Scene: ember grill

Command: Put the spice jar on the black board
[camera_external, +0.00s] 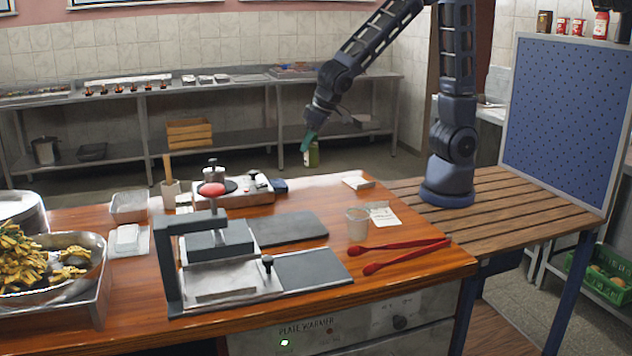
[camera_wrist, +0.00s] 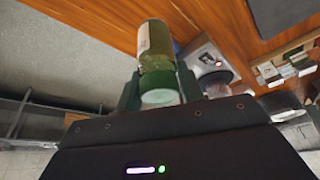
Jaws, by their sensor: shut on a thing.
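The spice jar (camera_external: 312,156) is a small greenish jar with a pale label. My gripper (camera_external: 308,141) is shut on it and holds it in the air beyond the table's back edge. In the wrist view the jar (camera_wrist: 155,42) stands between the green fingers of my gripper (camera_wrist: 158,88), its pale round end towards the camera. A flat dark grey board (camera_external: 290,228), likely the black board, lies bare on the wooden table, right behind the press. A dark slab (camera_wrist: 285,14) at the wrist view's top right may be the same board.
A metal press (camera_external: 220,245) with a red knob stands in front of the board. A second dark plate (camera_external: 312,269), a clear cup (camera_external: 357,224) and red tongs (camera_external: 405,250) are nearby. A scale-like appliance (camera_external: 258,190) sits at the table's back edge.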

